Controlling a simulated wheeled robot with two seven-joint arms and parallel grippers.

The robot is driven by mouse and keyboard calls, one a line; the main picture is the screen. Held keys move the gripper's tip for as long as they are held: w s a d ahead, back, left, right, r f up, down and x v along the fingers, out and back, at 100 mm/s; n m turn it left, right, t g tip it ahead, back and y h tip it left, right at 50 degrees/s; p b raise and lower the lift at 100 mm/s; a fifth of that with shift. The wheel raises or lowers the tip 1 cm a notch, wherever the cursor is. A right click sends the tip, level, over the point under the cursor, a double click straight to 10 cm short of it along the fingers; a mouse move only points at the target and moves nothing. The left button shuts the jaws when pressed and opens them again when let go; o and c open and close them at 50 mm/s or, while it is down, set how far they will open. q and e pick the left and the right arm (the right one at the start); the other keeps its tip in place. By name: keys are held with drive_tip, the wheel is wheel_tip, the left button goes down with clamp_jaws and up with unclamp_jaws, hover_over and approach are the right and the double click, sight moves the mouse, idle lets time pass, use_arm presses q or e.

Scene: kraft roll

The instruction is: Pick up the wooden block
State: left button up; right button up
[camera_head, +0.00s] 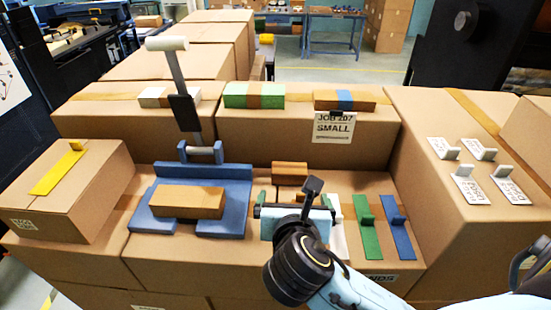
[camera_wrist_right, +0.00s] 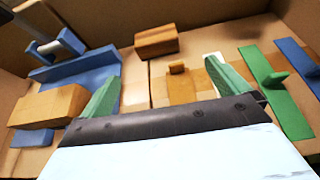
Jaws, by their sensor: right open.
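A plain wooden block (camera_head: 290,172) lies on the cardboard surface just behind my right gripper (camera_head: 295,212) in the head view. In the right wrist view this block (camera_wrist_right: 157,40) is beyond the green fingers, apart from them. A larger wooden block (camera_head: 187,202) lies in a blue fixture (camera_head: 240,172) to the left; it also shows in the wrist view (camera_wrist_right: 48,105). My right gripper is open and empty, its fingers (camera_wrist_right: 168,85) spread above a brown plate with a small tab (camera_wrist_right: 180,88). The fingertips are hidden in the head view. My left gripper is not in view.
A lever with a pale handle (camera_head: 166,43) rises from the fixture. Green (camera_head: 367,230) and blue (camera_head: 397,227) tabbed strips lie to the right. Taller cartons (camera_head: 315,150) stand behind and at the right. A carton with a yellow strip (camera_head: 70,195) stands left.

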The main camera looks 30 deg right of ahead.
sight(290, 175)
drive_tip(key=w, duration=0.1)
drive_tip(key=w+d, duration=0.1)
drive_tip(key=shift+w+f, duration=0.3)
drive_tip(key=shift+w, duration=0.05)
drive_tip(key=x, duration=0.4)
drive_tip(key=shift+w+d+f, duration=0.1)
drive_tip(key=shift+d+f, duration=0.05)
drive_tip(key=shift+d, duration=0.25)
drive_tip(key=shift+w+f, duration=0.15)
drive_tip(key=shift+w, duration=0.15)
drive_tip(key=shift+x, duration=0.75)
drive_tip(key=x, duration=0.3)
drive_tip(key=shift+w+p, duration=0.35)
drive_tip(key=shift+w, duration=0.15)
drive_tip(key=shift+c, duration=0.6)
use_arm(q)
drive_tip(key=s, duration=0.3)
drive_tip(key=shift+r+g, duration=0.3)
use_arm(e)
drive_tip(key=c, duration=0.9)
